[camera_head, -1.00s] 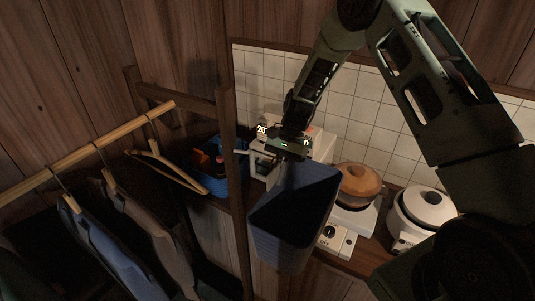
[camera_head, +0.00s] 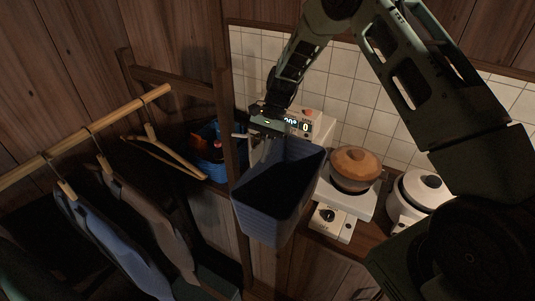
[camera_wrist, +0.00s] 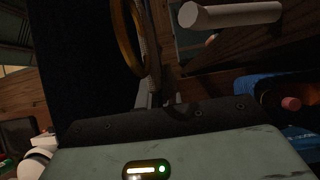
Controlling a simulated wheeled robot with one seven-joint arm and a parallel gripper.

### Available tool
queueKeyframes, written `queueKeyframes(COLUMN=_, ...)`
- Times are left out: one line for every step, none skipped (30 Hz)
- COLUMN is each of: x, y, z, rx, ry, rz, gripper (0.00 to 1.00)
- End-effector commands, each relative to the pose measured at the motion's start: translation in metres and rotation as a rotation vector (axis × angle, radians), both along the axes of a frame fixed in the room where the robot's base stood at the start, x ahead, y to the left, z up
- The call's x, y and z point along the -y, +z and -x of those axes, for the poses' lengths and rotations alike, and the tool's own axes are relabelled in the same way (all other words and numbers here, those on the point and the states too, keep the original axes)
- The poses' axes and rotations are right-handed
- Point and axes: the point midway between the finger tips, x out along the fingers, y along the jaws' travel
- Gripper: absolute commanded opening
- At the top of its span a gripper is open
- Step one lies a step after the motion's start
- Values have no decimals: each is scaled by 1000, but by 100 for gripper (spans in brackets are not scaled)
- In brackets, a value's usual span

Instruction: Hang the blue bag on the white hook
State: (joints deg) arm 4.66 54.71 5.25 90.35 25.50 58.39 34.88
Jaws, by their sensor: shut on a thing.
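The blue bag (camera_head: 265,219) is a deep, open-topped, ribbed dark blue holder. My gripper (camera_head: 262,150) is shut on its upper edge or handle, and the bag hangs tilted below it. The exact grip is hard to make out. In the wrist view the bag (camera_wrist: 80,70) is a dark mass at left, with a tan curved handle (camera_wrist: 128,42) beside the fingers. The white hook (camera_head: 240,136) is a short pale peg by the wooden post, just left of my gripper. It also shows in the wrist view as a white rod (camera_wrist: 232,13) at upper right, apart from the handle.
A wooden rail (camera_head: 82,137) with hung clothes and an empty hanger (camera_head: 165,158) is at left. A blue crate (camera_head: 211,168) stands behind the post (camera_head: 229,110). A brown lidded pot (camera_head: 355,170) and a white cooker (camera_head: 421,191) sit on the counter at right.

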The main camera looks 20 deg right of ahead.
Motion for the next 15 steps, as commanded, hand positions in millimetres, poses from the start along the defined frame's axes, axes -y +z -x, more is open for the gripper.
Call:
queueKeyframes(x=-2, y=-1, z=-3, rx=1, ry=0, rz=-1, gripper=0)
queueKeyframes(x=-3, y=-1, z=-4, rx=1, ry=0, rz=-1, gripper=0)
queueKeyframes(x=-4, y=-1, z=-6, rx=2, ry=0, rz=0, gripper=0)
queueKeyframes(x=-5, y=-2, z=-8, rx=2, ry=0, rz=0, gripper=0)
queueKeyframes(x=-6, y=-2, z=-9, rx=2, ry=0, rz=0, gripper=0)
queueKeyframes(x=-7, y=-2, z=-11, rx=1, ry=-1, rz=0, gripper=0)
queueKeyframes(x=-8, y=-2, z=-12, rx=0, ry=0, rz=0, gripper=0)
queueKeyframes(x=-9, y=-2, z=-13, rx=0, ry=0, rz=0, gripper=0)
queueKeyframes(x=-11, y=-2, z=-15, rx=0, ry=0, rz=0, gripper=0)
queueKeyframes(x=-12, y=-2, z=-16, rx=0, ry=1, rz=0, gripper=0)
queueKeyframes(x=-13, y=-3, z=-18, rx=0, ry=1, rz=0, gripper=0)
queueKeyframes(x=-14, y=-3, z=-20, rx=0, ry=1, rz=0, gripper=0)
queueKeyframes(x=-15, y=-3, z=-21, rx=2, ry=0, rz=0, gripper=0)
queueKeyframes(x=-16, y=-3, z=-23, rx=2, ry=0, rz=0, gripper=0)
queueKeyframes(x=-18, y=-3, z=-25, rx=2, ry=0, rz=0, gripper=0)
